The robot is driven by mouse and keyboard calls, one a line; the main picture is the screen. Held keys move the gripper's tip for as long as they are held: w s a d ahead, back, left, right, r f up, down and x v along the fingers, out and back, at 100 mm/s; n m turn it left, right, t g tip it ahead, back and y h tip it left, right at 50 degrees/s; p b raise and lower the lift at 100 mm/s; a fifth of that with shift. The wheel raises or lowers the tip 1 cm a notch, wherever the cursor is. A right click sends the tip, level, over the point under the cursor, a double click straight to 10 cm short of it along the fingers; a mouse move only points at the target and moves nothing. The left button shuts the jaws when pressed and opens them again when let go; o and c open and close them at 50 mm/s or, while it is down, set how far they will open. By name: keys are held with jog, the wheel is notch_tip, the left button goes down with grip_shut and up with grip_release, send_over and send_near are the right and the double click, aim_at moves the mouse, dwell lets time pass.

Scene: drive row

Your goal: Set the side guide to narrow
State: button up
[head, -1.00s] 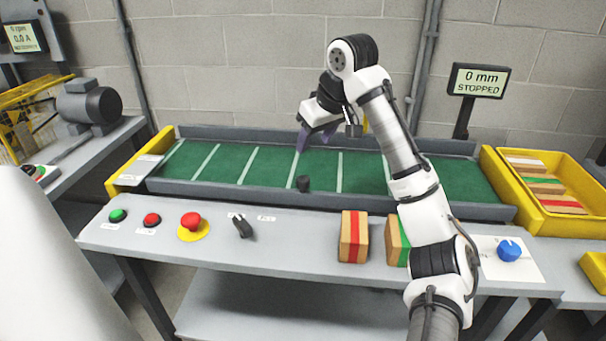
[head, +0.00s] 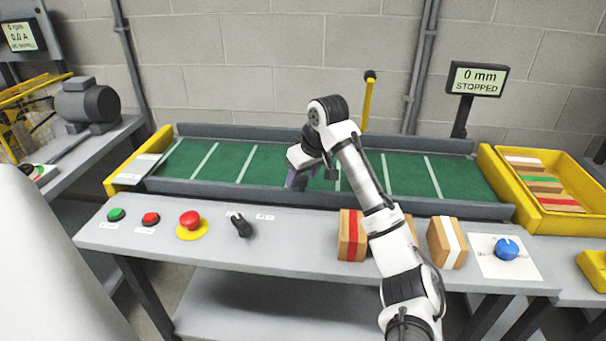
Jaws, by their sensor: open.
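The small black knob seen earlier at that spot on the front rail is hidden now behind my gripper. I cannot tell whether the fingers touch it. A yellow lever (head: 367,103) with a black top stands upright at the back rail. Which part is the side guide is not labelled legibly.
The display (head: 478,79) reads 0 mm STOPPED. Green (head: 116,214) and red (head: 151,218) buttons, an emergency stop (head: 190,219), a black switch (head: 240,225), striped boxes (head: 350,236) and a blue knob (head: 506,248) line the front bench. A yellow crate (head: 490,165) stands right.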

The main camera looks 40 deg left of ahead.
jog(key=shift+f, duration=0.1)
grip_shut()
jog(key=shift+w+a+p, duration=0.15)
jog(key=shift+w+p, duration=0.05)
jog(key=shift+p, duration=0.1)
jog(key=w+a+p, duration=0.5)
jog(key=w+p, duration=0.1)
jog(key=w, duration=0.2)
jog(key=shift+w+r, duration=0.25)
jog(key=shift+w, duration=0.05)
grip_release()
jog(key=shift+a+f, duration=0.1)
jog(key=shift+f, duration=0.1)
